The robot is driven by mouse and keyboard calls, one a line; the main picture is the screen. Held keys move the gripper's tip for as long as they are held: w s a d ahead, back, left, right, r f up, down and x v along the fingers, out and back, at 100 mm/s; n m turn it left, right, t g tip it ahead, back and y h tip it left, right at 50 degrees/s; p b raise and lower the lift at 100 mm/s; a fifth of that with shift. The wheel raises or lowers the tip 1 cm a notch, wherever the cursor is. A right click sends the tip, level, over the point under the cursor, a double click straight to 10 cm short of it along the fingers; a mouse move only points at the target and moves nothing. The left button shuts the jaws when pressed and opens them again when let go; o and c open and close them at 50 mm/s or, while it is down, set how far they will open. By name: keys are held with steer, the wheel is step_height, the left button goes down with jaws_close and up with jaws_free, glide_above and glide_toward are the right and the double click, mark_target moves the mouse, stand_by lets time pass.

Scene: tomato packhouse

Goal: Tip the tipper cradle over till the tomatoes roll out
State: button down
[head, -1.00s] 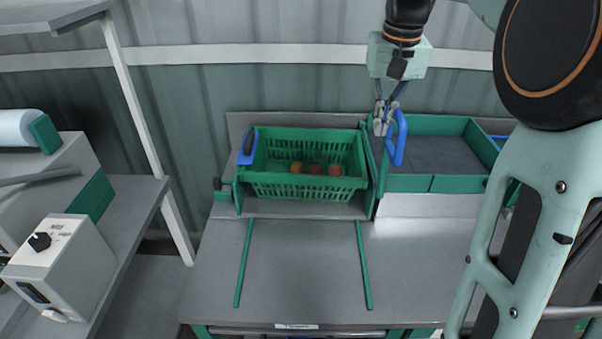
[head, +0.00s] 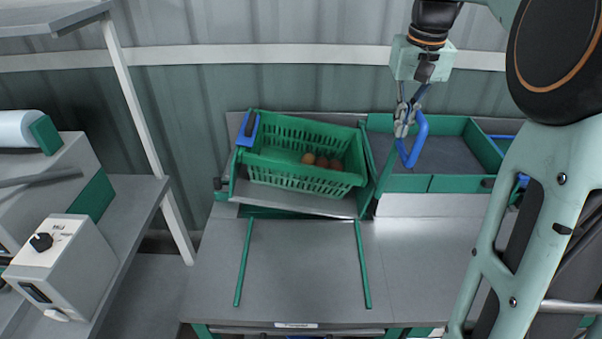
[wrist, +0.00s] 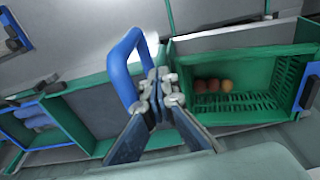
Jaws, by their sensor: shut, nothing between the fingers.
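The green slatted crate (head: 310,185) sits in the grey tipper cradle (head: 290,203), both tilted with the left side raised. A few tomatoes (head: 322,161) lie inside, toward the crate's right; they also show in the wrist view (wrist: 212,85). The cradle's blue handle (head: 420,135) stands at its right side, over the tray's left part, leaning right. My gripper (head: 401,130) is shut and empty, at the handle's left side; in the wrist view its fingertips (wrist: 160,88) are right beside the handle (wrist: 124,62). Whether they touch it I cannot tell.
A green-walled tray (head: 455,184) with a dark floor adjoins the crate on the right; its visible floor is empty. The grey bench top (head: 300,265) in front is clear apart from two green rails. A control box (head: 60,265) stands on the left bench.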

steer(key=shift+s+d+f, duration=0.1)
steer(key=shift+d+f, duration=0.15)
steer(key=shift+d, duration=0.9)
steer(key=shift+d+f, duration=0.2)
steer(key=shift+d, duration=0.95)
steer(key=shift+d+f+p, duration=0.15)
steer(key=shift+d+f, duration=0.05)
steer(key=shift+d, duration=0.55)
steer(key=shift+d+f+p, duration=0.15)
steer(key=shift+d+f, duration=0.05)
steer(key=shift+d, duration=0.5)
steer(key=shift+d+f+p, duration=0.15)
steer(key=shift+d+f, duration=0.05)
steer(key=shift+d, duration=0.55)
steer(key=shift+d+f, duration=0.35)
steer(key=shift+d, duration=0.35)
steer(key=shift+d+f, duration=0.35)
steer(key=shift+d, duration=0.3)
steer(key=shift+d+f, duration=0.35)
steer(key=shift+d, duration=0.35)
